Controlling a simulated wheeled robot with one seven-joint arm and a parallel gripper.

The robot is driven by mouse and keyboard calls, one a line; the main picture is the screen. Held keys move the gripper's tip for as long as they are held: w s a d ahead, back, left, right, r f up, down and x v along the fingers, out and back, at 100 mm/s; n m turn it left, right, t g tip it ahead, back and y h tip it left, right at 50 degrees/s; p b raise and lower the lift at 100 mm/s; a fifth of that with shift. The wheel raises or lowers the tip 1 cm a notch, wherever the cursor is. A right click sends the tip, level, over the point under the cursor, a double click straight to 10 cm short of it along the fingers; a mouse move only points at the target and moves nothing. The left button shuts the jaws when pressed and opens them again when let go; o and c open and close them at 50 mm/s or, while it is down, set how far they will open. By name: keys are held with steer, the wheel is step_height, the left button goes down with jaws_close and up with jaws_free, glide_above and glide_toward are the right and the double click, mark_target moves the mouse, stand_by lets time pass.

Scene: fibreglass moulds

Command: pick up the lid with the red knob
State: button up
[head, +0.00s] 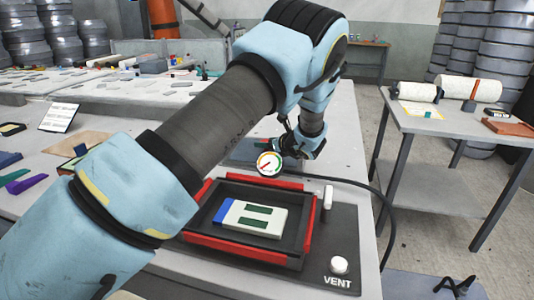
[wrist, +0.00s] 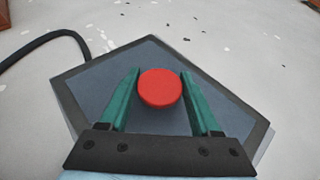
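The lid (wrist: 95,85) is a flat grey plate with dark edges, lying on the pale bench top in the wrist view. Its round red knob (wrist: 160,88) stands near the middle of that view. My gripper (wrist: 160,74) has its two green fingers spread, one on each side of the knob. The fingertips are close to the knob's sides; I cannot tell whether they touch it. In the head view, part of the lid (head: 243,151) shows behind the gauge, and my gripper (head: 300,148) hides much of that area.
A black tray with red edges (head: 308,222) holds a white and blue block (head: 250,217) on a panel with a white VENT knob (head: 339,265). A dial gauge (head: 269,164) and black hose (head: 375,188) are near my gripper. A separate table (head: 430,120) stands right.

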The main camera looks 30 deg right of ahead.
jaws_close()
steer(key=shift+r, duration=0.15)
stand_by(0.4)
